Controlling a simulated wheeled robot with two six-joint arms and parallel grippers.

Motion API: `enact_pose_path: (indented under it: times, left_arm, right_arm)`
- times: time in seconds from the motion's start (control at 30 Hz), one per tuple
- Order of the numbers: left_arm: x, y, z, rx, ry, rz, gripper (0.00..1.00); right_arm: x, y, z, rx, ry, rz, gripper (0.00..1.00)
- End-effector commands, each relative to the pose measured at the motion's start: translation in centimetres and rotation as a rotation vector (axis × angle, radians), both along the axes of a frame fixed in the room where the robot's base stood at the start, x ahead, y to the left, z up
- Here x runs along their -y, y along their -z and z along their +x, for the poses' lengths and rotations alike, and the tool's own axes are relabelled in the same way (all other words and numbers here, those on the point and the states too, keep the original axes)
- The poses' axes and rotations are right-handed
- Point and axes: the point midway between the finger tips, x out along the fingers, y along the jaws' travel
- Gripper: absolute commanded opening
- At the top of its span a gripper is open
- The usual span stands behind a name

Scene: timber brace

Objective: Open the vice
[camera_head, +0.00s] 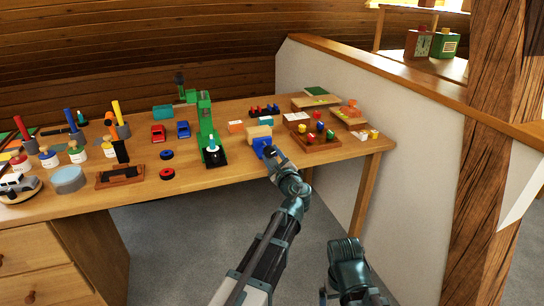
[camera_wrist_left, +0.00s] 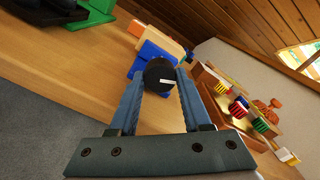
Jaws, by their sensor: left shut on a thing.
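The blue vice (camera_head: 258,146) stands at the front edge of the wooden bench, and a pale wooden block (camera_head: 257,132) sits at its top. In the left wrist view the blue vice (camera_wrist_left: 150,52) has a round black knob (camera_wrist_left: 160,74) with a small white mark facing me. My left gripper (camera_head: 270,152) reaches the vice from the front. In the wrist view its two fingers (camera_wrist_left: 158,88) are closed on the knob, one on each side. My right gripper is not in view; only part of that arm shows at the bottom.
A green machine (camera_head: 208,140) stands close left of the vice. A wooden tray (camera_head: 316,138) with coloured pegs lies close to the right. Toy cars, bottles and tools cover the left of the bench (camera_head: 225,177). A white wall stands beyond the right end.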

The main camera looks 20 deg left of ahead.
Motion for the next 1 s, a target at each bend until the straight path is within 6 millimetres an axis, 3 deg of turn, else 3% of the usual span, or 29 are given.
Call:
enact_pose_path:
  times: [0.33, 0.37, 0.5, 0.83, 1.0]
  left_arm:
    - [0.01, 0.04, -0.09, 0.001, 0.0, -0.003, 0.0]
    - [0.01, 0.04, -0.09, 0.0, 0.0, -0.002, 0.54]
    - [0.0, 0.03, -0.07, 0.001, -0.001, -0.002, 0.78]
    - [-0.05, 0.05, -0.07, -0.011, -0.002, 0.013, 0.78]
    - [-0.05, 0.05, -0.06, -0.078, -0.002, 0.113, 0.78]
  right_arm:
    - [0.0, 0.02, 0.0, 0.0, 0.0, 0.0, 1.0]
    - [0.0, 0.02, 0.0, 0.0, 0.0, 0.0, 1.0]
    - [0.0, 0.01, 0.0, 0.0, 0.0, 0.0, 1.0]
    - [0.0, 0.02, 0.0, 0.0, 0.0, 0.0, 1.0]
    - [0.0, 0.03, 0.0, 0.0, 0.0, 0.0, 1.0]
